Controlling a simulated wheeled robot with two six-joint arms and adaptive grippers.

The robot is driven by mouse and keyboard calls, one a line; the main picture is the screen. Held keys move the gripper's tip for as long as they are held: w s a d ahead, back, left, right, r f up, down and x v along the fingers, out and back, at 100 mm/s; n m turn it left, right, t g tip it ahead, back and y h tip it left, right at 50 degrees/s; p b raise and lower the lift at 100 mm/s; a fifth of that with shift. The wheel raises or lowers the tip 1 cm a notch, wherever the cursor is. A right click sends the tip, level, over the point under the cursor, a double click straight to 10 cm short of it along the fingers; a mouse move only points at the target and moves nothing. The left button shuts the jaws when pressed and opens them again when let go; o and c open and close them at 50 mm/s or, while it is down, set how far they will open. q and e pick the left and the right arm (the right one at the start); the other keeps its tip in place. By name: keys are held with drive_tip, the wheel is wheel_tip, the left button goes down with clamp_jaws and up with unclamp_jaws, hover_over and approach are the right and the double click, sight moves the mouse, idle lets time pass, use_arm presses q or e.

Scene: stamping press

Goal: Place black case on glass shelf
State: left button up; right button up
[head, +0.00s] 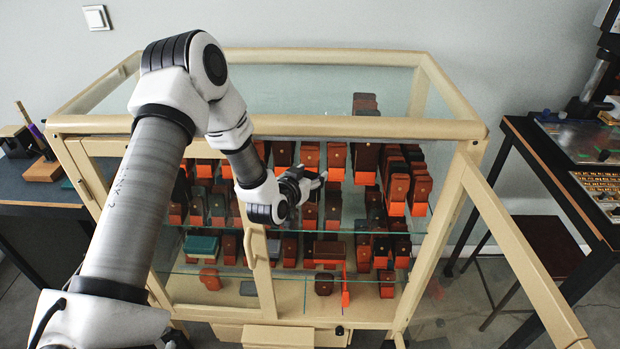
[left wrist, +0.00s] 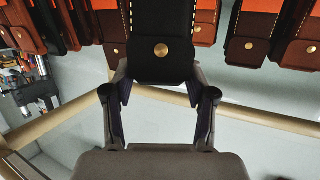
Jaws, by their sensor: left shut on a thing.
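The black case (left wrist: 158,58) with a round brass stud and pale stitching fills the top middle of the left wrist view. My left gripper (left wrist: 160,92) has a finger on each side of its near end and is shut on it. In the head view the left gripper (head: 304,183) reaches into the open front of the cream-framed cabinet, and the case is hard to make out there. The glass shelf (head: 250,272) carries several brown, black and orange cases in rows. Whether the held case touches the shelf cannot be told. My right gripper is not in view.
The cabinet's door frame (head: 525,255) swings out at the right. A cream post (head: 262,270) stands beside my arm. Brown cases hang close on both sides of the held case in the left wrist view. Dark workbenches stand at left and right (head: 560,165).

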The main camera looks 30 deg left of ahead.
use_arm(q)
wheel_tip(320, 180, down, 2)
drive_tip(key=shift+w, duration=0.1)
drive_tip(key=o, duration=1.1)
drive_tip(key=shift+f, duration=0.1)
drive_tip(key=shift+o, duration=0.2)
